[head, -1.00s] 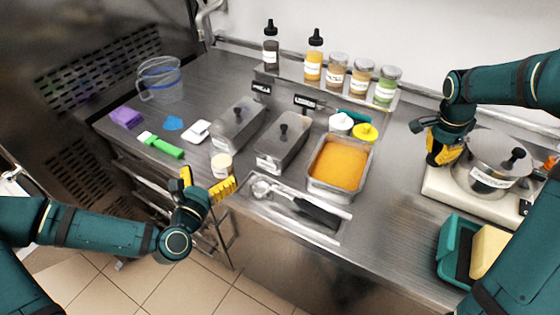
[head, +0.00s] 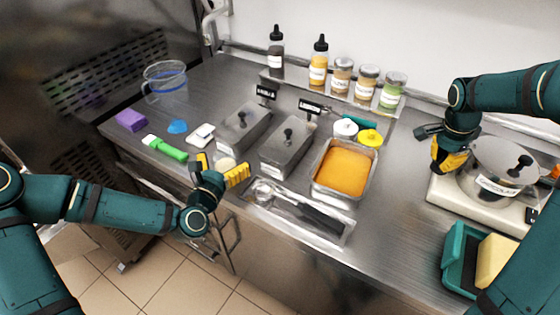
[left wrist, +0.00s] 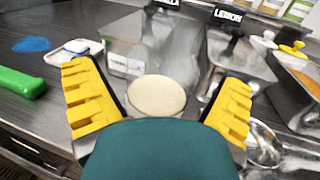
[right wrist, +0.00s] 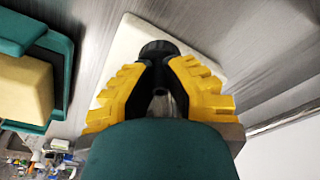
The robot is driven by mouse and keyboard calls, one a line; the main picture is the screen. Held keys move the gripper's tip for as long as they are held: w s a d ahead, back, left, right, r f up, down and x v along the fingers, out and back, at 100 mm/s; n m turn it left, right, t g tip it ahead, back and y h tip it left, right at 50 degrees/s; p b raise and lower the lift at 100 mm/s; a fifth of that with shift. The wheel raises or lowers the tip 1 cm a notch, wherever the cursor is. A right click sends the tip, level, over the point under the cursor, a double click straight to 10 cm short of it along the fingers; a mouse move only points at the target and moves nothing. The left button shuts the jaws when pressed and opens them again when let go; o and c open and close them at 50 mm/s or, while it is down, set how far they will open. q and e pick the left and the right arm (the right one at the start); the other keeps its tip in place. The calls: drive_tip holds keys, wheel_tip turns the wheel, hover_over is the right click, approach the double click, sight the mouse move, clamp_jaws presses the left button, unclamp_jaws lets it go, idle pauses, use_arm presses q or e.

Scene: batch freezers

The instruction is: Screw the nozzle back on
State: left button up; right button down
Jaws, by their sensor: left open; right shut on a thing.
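A short round container with a cream top (head: 226,165) stands near the front edge of the counter. In the left wrist view its pale round top (left wrist: 157,95) lies between the fingers. My left gripper (head: 218,170) is open, one finger on each side of it; I cannot tell whether they touch it. My right gripper (head: 444,165) is at the right, in front of the pot, its fingers pointing down. In the right wrist view it is shut on a black round piece (right wrist: 158,48), which looks like the nozzle. The fingers hide part of it.
Two bottles with black nozzles, a dark one (head: 276,58) and an amber one (head: 318,68), stand on the rear shelf beside jars. Lidded steel tubs (head: 288,150), an orange-filled pan (head: 317,186) and a pot (head: 492,168) on a white scale surround the work area.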

sight(222, 147)
use_arm(q)
drive_tip(key=c, duration=1.4)
drive_tip(key=shift+r, duration=0.15)
